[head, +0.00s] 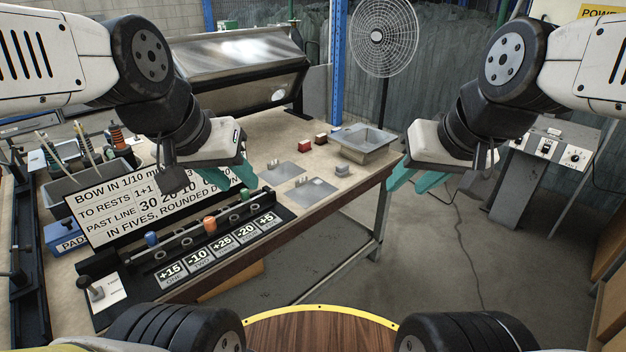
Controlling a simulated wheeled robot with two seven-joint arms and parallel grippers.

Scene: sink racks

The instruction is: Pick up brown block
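No block in view is clearly brown. A small grey block (342,170) sits in front of the tray. My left gripper (246,176), with teal fingers, hangs over the table beside the sign; its fingers overlap in view, and I cannot see their gap. My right gripper (416,182) is past the table's right edge, teal fingers apart, with nothing visible between them.
The grey metal tray (378,138) stands at the table's right corner. Two flat metal plates (312,190) lie mid-table. A lettered sign (120,205) and a rack with coloured pegs (210,225) fill the left front. A fan (384,38) stands behind. Floor is open at right.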

